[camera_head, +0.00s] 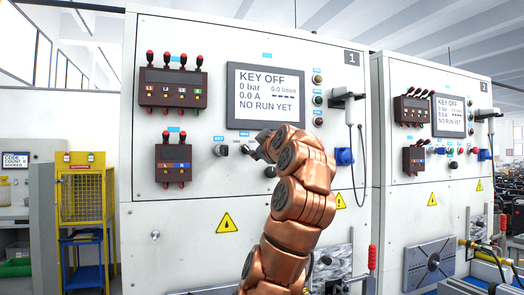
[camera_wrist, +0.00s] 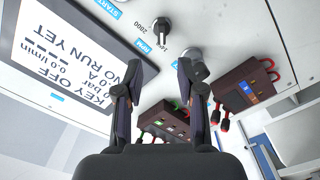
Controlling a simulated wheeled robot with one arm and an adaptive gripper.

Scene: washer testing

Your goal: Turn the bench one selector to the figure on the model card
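Bench one is the white cabinet (camera_head: 180,30) marked 1, with a screen (camera_head: 266,95) reading KEY OFF and NO RUN YET. Its black selector knob (camera_wrist: 161,25) shows in the wrist view beside an RPM label and the figures 2800 and a partly visible 1400. I cannot tell which figure it points at. In the head view my gripper (camera_head: 258,146) is close to the panel below the screen, partly hidden by my wrist. In the wrist view my gripper (camera_wrist: 160,70) has its fingers apart and empty, with the selector beyond the tips. I cannot make out a model card.
A key switch (camera_head: 220,150) sits left of the selector. Dark terminal blocks with red plugs (camera_head: 173,88) are further left. A handset with a hanging cord (camera_head: 348,97) is on the right. Bench two (camera_head: 400,70) stands to the right, a yellow cage (camera_head: 82,190) to the left.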

